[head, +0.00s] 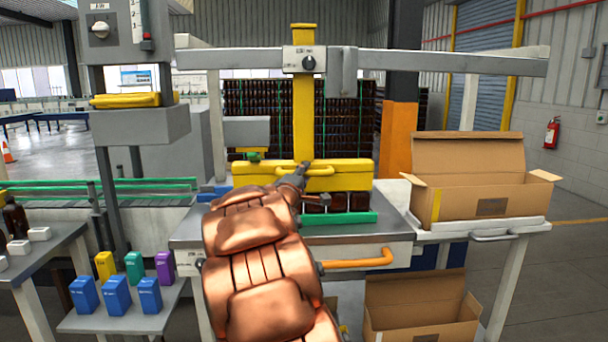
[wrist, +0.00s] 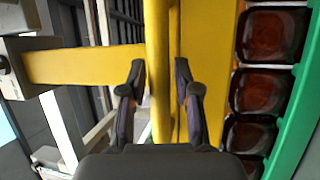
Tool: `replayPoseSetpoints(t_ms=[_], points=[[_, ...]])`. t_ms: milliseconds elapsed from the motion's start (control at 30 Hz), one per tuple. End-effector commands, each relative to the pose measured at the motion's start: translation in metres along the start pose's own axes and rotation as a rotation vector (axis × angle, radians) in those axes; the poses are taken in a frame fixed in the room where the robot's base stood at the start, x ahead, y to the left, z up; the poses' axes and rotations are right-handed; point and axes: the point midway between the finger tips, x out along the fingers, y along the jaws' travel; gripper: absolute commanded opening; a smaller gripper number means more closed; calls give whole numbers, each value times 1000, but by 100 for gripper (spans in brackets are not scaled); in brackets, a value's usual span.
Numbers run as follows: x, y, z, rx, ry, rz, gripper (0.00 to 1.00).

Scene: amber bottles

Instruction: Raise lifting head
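The lifting head is a wide yellow beam (head: 350,174) hanging from a yellow mast (head: 304,100) over the middle table, with a yellow handle (head: 322,170) on its front. My gripper (head: 304,172) is at this handle, partly hidden behind my copper arm. Amber bottles (head: 340,203) show just below the head, in a green tray (head: 340,218). The wrist view shows several of them (wrist: 270,38) beside the yellow beam.
An open carton (head: 490,195) sits on the right-hand stand, another (head: 420,310) below. An orange lever (head: 358,262) juts from the table front. Small coloured boxes (head: 118,295) stand on a low shelf at left. A grey control post with a knob (head: 100,30) rises at upper left.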

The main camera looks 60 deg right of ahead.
Motion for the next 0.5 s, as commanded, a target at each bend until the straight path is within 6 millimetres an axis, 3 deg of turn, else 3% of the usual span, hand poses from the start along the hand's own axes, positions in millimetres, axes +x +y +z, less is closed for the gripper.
replayPoseSetpoints(t_ms=[267, 500], points=[[0, 0, 0, 0, 0, 0, 0], [0, 0, 0, 0, 0, -1, 0]])
